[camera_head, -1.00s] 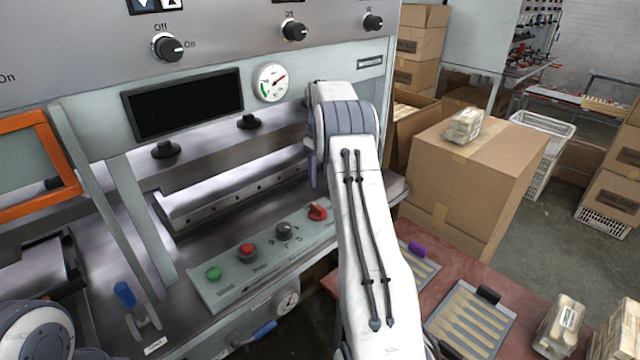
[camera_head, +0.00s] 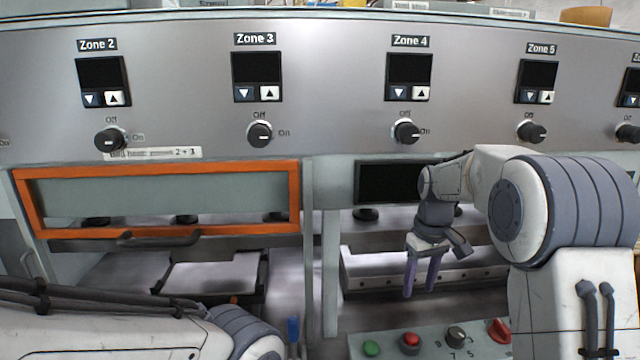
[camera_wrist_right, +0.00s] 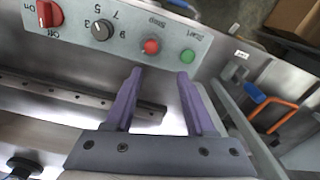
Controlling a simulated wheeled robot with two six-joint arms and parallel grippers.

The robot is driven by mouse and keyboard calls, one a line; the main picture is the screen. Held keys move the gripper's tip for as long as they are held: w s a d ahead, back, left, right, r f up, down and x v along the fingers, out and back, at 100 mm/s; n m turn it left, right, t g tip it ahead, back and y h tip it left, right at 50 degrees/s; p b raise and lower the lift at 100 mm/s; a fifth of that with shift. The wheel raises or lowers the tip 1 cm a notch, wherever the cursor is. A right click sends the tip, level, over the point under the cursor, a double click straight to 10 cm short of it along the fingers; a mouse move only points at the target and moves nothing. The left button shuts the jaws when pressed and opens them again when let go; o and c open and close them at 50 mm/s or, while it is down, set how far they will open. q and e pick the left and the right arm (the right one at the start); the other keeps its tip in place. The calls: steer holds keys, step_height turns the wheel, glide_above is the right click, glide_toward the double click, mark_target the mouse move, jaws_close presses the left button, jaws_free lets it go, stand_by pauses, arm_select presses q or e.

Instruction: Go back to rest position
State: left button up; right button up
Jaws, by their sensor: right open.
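My right gripper (camera_head: 421,276) hangs in front of the press opening (camera_head: 400,265) in the head view, with its purple fingers pointing down. It is open and empty. In the right wrist view, its two purple fingers (camera_wrist_right: 160,72) stand apart with nothing between them. Beyond their tips is the press's control panel (camera_wrist_right: 135,28), with its green and red buttons, a dial and a red switch. My left arm crosses the lower left of the head view, and its gripper is out of frame.
The upper panel holds several zone displays and knobs (camera_head: 260,134). An orange-framed guard (camera_head: 160,228) with a dark handle is at left. A blue-handled lever (camera_head: 293,330) stands near the lower middle. In the wrist view, a cardboard box (camera_wrist_right: 296,22) is at the top right.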

steer(key=s+a+r+n, duration=0.1)
steer(key=s+a+n, duration=0.1)
steer(key=s+a, duration=0.8)
steer(key=s+a+f+n, duration=0.1)
steer(key=s+a, duration=0.2)
steer(key=s, duration=0.8)
steer(key=s+a+f, duration=0.2)
steer(key=s+a, duration=0.1)
steer(key=s, duration=0.8)
steer(key=shift+s+a+f+n+y, duration=0.25)
steer(key=shift+a+f+n+y, duration=0.05)
steer(key=shift+a+n+y, duration=0.1)
